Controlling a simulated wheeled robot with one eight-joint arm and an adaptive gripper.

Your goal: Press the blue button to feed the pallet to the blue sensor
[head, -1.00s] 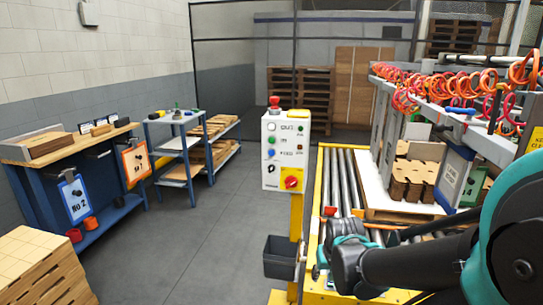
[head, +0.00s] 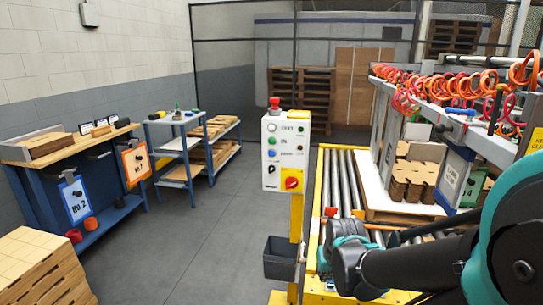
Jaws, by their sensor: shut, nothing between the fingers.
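The white control box (head: 286,150) stands on a yellow post in the middle of the head view. Its blue button (head: 271,154) is low on the left of its face, under a green one. Nothing of mine touches the box. A wooden pallet (head: 370,214) lies on the roller conveyor (head: 342,180) to the right, with brown stacked blanks (head: 413,182) above it. I cannot pick out the blue sensor. My arm comes in from the lower right across the near end of the conveyor. I cannot make out my gripper's fingers.
A red mushroom knob tops the box, and a red-and-yellow switch (head: 291,183) is low on its face. A dark bin (head: 280,257) hangs below. A workbench (head: 70,140), a shelf cart (head: 180,150) and stacked wood (head: 42,268) stand left. The floor between is clear.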

